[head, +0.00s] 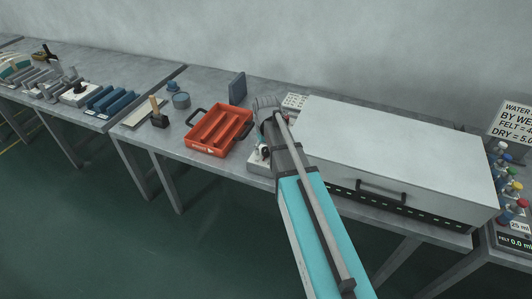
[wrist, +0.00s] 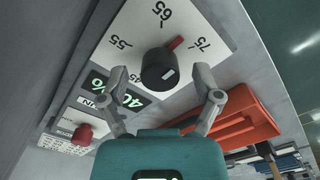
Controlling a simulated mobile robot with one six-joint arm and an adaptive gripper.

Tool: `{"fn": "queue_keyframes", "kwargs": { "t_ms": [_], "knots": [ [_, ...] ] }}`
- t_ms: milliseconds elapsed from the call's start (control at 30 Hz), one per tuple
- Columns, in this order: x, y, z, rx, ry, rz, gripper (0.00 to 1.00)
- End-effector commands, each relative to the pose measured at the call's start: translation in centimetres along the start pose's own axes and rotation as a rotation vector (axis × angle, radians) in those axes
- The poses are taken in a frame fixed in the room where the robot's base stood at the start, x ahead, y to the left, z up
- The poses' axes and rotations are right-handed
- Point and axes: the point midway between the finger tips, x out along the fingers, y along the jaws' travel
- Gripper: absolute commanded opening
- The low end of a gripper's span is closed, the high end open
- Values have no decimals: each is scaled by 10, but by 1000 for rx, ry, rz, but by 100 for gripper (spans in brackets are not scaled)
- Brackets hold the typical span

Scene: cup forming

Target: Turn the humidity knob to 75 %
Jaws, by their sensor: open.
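In the wrist view, the dark round humidity knob (wrist: 158,72) sits on a white dial plate (wrist: 139,26) marked 55, 65 and 75. Its red pointer (wrist: 175,43) points between 65 and 75. My gripper (wrist: 161,74) is open, with one finger on each side of the knob and visible gaps between. A green-lit display (wrist: 120,92) beside the dial seems to read 40 %. In the head view, my arm hides the knob, and my gripper's fingers cannot be made out.
A red knob (wrist: 82,133) sits on the panel near the display. An orange tray (head: 218,130) lies left of my arm, also in the wrist view (wrist: 235,125). A large grey box with a handle (head: 390,150) stands to the right. A mallet (head: 159,118) lies further left.

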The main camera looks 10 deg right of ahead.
Motion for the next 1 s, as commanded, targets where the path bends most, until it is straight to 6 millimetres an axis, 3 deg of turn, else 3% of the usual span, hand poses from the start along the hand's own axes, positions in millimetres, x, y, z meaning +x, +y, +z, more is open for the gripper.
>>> {"fn": "queue_keyframes", "kwargs": {
  "t_ms": [433, 867, 1000],
  "knots": [
    [3, 0, 0, 0, 0, 0, 80],
    [3, 0, 0, 0, 0, 0, 0],
    [3, 0, 0, 3, 0, 0, 0]
  ]
}}
